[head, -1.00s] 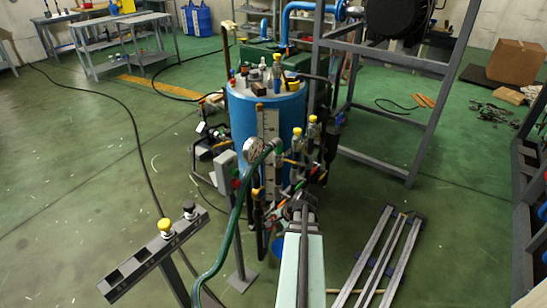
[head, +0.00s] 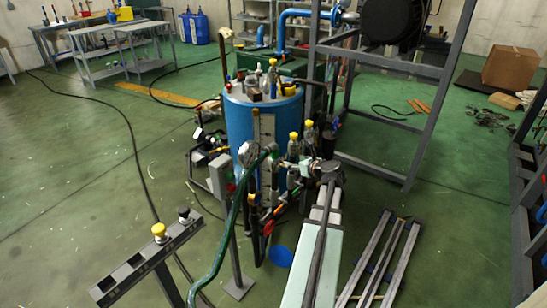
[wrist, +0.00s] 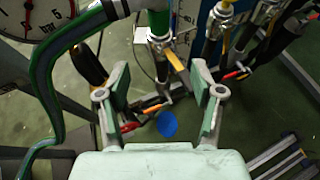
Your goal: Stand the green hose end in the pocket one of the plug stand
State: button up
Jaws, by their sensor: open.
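The green hose (head: 233,215) rises from the bottom and arches to a green-collared end at the manifold (head: 275,153), in front of the blue tank. In the wrist view the hose (wrist: 43,85) curves up the left side, and the green collar (wrist: 158,22) sits on a vertical pipe beyond my fingers. My gripper (wrist: 162,97) is open and empty, its fingers spread to either side of that pipe's lower part; I cannot tell the gap in depth. The plug stand (head: 122,272) is at lower left, with empty dark pockets at its near end and a yellow and a black plug at its far end.
A pressure gauge (head: 247,154) stands left of the hose end. Several yellow-capped valves (head: 294,137) crowd its right. The blue tank (head: 240,120) is behind. A blue disc (head: 281,257) lies on the floor. A grey frame (head: 380,260) is at lower right. The left floor is mostly clear.

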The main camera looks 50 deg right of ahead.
aim_at(277, 155)
jog(key=x, duration=1)
jog(key=shift+w+d+f, duration=0.15)
jog(key=shift+w, duration=0.05)
jog(key=shift+r+x, duration=0.15)
jog(key=shift+x, duration=1.25)
jog(key=shift+r+x, duration=0.15)
jog(key=shift+x, duration=1.3)
jog(key=shift+w, duration=0.1)
grip_shut()
